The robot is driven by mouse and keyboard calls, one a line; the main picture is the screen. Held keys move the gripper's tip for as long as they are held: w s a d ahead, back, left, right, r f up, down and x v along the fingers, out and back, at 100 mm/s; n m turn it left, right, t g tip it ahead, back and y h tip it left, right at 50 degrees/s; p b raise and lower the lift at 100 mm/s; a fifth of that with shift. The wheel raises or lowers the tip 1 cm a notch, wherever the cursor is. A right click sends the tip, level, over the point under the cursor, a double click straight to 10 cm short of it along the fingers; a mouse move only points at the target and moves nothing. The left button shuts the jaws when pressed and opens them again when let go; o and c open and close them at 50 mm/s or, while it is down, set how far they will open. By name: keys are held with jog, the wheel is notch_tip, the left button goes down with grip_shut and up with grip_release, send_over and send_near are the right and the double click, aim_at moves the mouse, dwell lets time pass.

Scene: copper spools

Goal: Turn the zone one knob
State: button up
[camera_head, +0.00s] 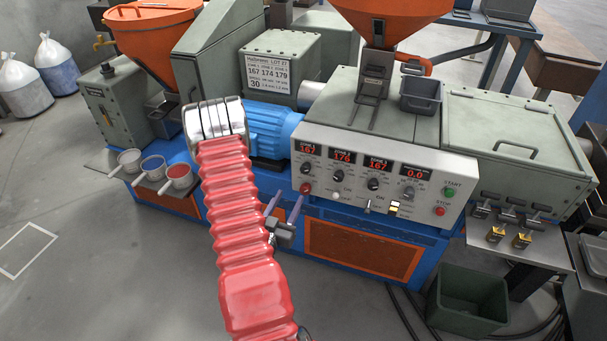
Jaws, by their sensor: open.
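The zone one knob (305,168) is a small black knob at the left end of the pale control panel (440,196). Above it, the leftmost red display (309,150) seems to read 167. A red button or knob (305,188) sits just below it. My gripper (285,204) is open and empty, with two thin grey-purple fingers pointing up and away. In the picture it lies below and left of the zone one knob, apart from it. My red bellows-covered arm hides part of the machine to the left.
More black knobs, including the second (338,176) and third (372,184), sit to the right. A settings sheet (269,70) is fixed to a grey box behind. A blue motor (270,130) stands left of the panel. Ladles (178,176) are at left; a green bin (468,300) stands at lower right.

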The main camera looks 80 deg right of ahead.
aim_at(304, 172)
jog(key=shift+s+d, duration=0.1)
dwell(0.3)
jog(key=d, duration=0.9)
jog(key=s+d, duration=0.1)
jog(key=d, duration=0.3)
jog(key=shift+s+d, duration=0.1)
jog(key=shift+d, duration=0.2)
jog(key=shift+a, duration=0.1)
jog(key=c, duration=1.1)
